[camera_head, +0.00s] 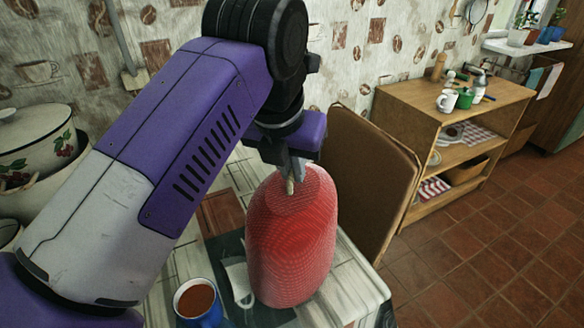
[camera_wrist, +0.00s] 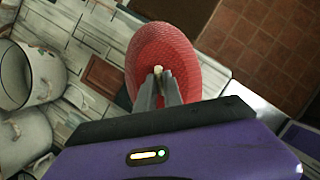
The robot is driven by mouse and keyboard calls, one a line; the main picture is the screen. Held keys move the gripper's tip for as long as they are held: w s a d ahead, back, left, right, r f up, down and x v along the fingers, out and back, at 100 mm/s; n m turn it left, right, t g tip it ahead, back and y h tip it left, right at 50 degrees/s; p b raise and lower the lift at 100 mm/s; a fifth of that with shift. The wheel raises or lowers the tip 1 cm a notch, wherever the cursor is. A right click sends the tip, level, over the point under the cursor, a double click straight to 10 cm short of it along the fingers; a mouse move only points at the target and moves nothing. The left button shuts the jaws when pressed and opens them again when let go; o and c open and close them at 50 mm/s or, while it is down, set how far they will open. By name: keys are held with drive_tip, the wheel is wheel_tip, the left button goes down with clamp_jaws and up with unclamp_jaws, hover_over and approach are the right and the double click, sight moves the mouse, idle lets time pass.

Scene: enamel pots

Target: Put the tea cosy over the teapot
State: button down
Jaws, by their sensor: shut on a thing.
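The tea cosy (camera_head: 290,245) is a tall red knitted dome, standing upright over the right part of the table. My gripper (camera_head: 290,180) is above it, with its fingers shut on the small pale knob at the cosy's top. The wrist view shows the cosy (camera_wrist: 178,42) from above, with my gripper (camera_wrist: 158,82) closed on the knob. I see no teapot in either view; anything under the cosy is hidden. I cannot tell whether the cosy's lower rim touches the table.
A blue mug (camera_head: 207,318) with a reddish-brown drink stands left of the cosy. Enamel pots with cherry decoration (camera_head: 38,145) stand at the table's left. A wooden shelf unit (camera_head: 410,105) stands farther right, beyond open tiled floor.

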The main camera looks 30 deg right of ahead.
idle(0.3)
drive_tip(key=c, duration=0.9)
unclamp_jaws()
